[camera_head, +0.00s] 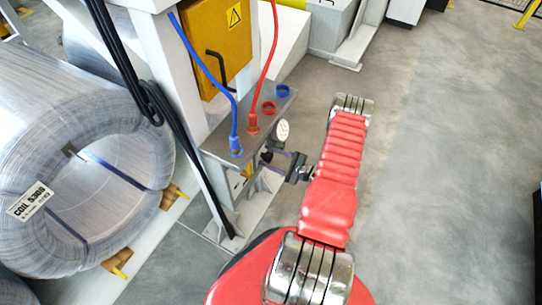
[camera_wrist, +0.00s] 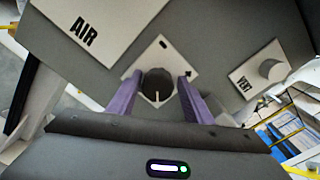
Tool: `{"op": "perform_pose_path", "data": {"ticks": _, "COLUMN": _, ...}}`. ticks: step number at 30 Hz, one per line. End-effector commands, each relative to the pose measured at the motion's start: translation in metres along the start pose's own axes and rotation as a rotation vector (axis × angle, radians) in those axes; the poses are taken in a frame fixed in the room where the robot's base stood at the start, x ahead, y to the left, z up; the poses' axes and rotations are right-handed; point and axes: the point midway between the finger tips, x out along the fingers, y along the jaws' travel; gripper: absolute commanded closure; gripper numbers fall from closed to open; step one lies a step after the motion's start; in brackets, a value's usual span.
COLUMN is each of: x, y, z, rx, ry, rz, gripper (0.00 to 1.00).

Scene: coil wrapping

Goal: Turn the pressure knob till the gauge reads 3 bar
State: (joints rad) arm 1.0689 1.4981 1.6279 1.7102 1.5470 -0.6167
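The pressure knob (camera_wrist: 158,86) is a dark round knob with a pale pointer line, on a tilted white plate in the middle of the wrist view. My gripper (camera_wrist: 160,78) has its two purple fingers on either side of the knob, with narrow gaps visible, so it looks open around it. How deep the fingers reach over the knob is hard to tell. In the head view my gripper (camera_head: 272,158) is at the front of the grey panel. The gauge (camera_head: 283,130) is a small white dial above it, too small to read.
Red and blue hoses (camera_head: 268,85) plug into the ledge above my gripper. A wire coil (camera_head: 75,170) stands left; the floor at right is clear.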

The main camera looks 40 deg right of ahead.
Motion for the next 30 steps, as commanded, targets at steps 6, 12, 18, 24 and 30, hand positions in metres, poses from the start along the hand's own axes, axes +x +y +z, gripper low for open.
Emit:
{"op": "perform_pose_path", "data": {"ticks": 6, "x": 0.000, "y": 0.002, "z": 0.000, "rx": 0.003, "ry": -0.001, "rz": 0.002, "gripper": 0.48}}
{"op": "perform_pose_path", "data": {"ticks": 12, "x": -0.003, "y": 0.002, "z": 0.000, "rx": 0.004, "ry": -0.001, "rz": 0.002, "gripper": 0.48}}
{"op": "perform_pose_path", "data": {"ticks": 18, "x": -0.018, "y": 0.002, "z": 0.000, "rx": 0.005, "ry": 0.001, "rz": 0.001, "gripper": 0.48}}
{"op": "perform_pose_path", "data": {"ticks": 24, "x": -0.046, "y": 0.001, "z": -0.001, "rx": 0.004, "ry": 0.001, "rz": 0.000, "gripper": 0.48}}
{"op": "perform_pose_path", "data": {"ticks": 30, "x": -0.075, "y": 0.001, "z": -0.001, "rx": 0.004, "ry": 0.001, "rz": 0.000, "gripper": 0.48}}
